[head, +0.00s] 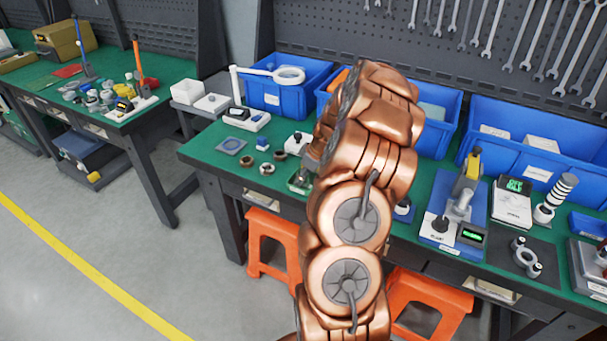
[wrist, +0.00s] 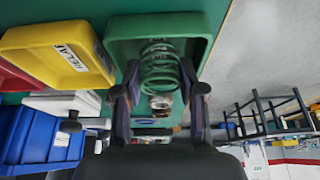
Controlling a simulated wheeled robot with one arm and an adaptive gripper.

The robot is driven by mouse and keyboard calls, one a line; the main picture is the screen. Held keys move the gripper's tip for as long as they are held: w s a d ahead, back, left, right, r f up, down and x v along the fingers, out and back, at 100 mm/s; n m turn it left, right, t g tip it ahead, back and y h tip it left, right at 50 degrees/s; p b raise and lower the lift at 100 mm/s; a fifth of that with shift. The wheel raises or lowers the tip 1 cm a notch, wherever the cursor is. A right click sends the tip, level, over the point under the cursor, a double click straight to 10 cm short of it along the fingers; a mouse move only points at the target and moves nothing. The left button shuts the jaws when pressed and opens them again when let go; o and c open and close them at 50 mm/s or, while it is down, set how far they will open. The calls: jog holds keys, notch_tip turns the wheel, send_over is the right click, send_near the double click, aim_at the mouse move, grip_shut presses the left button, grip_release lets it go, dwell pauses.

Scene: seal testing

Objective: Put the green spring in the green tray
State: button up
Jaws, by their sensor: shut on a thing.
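The green spring (wrist: 158,62) stands out as a coil between the fingers of my gripper (wrist: 158,88) in the wrist view. My gripper is shut on it. The green tray (wrist: 116,45) is right behind the spring in that view, and the coil overlaps the tray's inside. I cannot tell whether the spring touches the tray. In the head view, part of a small green tray (head: 296,187) shows at the table's front edge, beside my arm. My arm hides the gripper's fingers and the spring there.
A yellow tray (wrist: 60,62) with a label is beside the green one, with a red tray (wrist: 16,82) beyond it. Blue bins (head: 285,99) line the back of the table. Several small rings (head: 247,162) lie left of my arm. Instruments stand at the right.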

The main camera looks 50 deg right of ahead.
jog(key=shift+f, duration=0.2)
jog(key=o, duration=0.9)
jog(key=shift+r, duration=0.2)
